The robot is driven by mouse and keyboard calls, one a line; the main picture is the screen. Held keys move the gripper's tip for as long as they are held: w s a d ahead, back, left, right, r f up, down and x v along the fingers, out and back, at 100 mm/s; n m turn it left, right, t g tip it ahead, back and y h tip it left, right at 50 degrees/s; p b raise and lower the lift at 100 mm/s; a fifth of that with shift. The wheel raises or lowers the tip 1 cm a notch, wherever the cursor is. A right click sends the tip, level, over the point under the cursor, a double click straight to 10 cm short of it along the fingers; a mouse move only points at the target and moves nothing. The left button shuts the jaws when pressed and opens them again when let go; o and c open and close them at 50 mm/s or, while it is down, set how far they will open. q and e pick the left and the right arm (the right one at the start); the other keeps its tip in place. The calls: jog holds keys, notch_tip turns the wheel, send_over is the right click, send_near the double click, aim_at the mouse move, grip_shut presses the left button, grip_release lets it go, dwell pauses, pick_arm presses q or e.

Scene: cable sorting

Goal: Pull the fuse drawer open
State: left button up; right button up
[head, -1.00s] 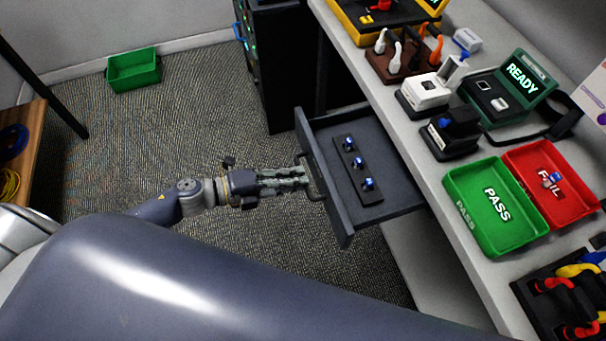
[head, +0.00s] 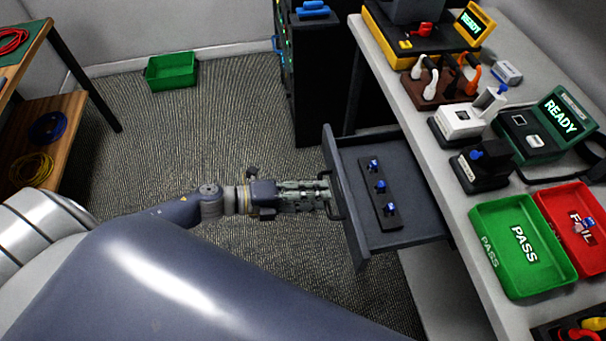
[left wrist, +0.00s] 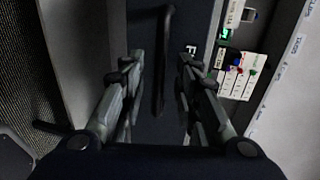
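The fuse drawer (head: 408,229) stands pulled out from under the white counter, its inside showing. In it lies a black strip (head: 391,212) with 3 blue fuses (head: 380,186). A dark bar handle (head: 335,198) is on the drawer front; it also shows in the left wrist view (left wrist: 163,60). My left gripper (head: 326,194) is at the handle. In the left wrist view its two fingers (left wrist: 160,90) are spread apart, one on each side of the handle, with gaps between. My right gripper is not in view.
On the counter (head: 437,165) are a green PASS tray (head: 488,246), a red FAIL tray (head: 552,213), a green READY tester (head: 545,135) and a brown rack (head: 440,90). A dark cabinet (head: 318,70) stands behind the drawer. A green bin (head: 171,71) sits on open carpet.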

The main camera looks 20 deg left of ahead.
pick_arm(q)
jog(key=v, duration=1.2)
jog(key=shift+f, duration=0.1)
jog(key=w+a+f+n+t+y, duration=0.1)
jog(key=a+f+n+t+y, duration=0.1)
jog(key=a+f+n+y, duration=0.5)
jog(key=w+a+f+n+t+y, duration=0.1)
jog(key=a+f+n, duration=0.35)
jog(key=f, duration=0.55)
jog(key=s+a+f+n+g+y, duration=0.2)
jog(key=s+f+n+y, duration=0.3)
jog(key=f, duration=0.7)
jog(key=s+d+f+n+g, duration=0.3)
jog(key=s+d+f, duration=0.2)
jog(key=s, duration=0.3)
jog(key=s+d+f+n+g, duration=0.3)
jog(key=s+f, duration=0.3)
jog(key=s, duration=0.2)
jog(key=s+d+f+n+g, duration=0.3)
jog(key=s+d+f, duration=0.3)
jog(key=s, duration=0.2)
jog(key=shift+d+f+n, duration=0.3)
jog(key=shift+f+n, duration=0.05)
jog(key=shift+n, duration=0.1)
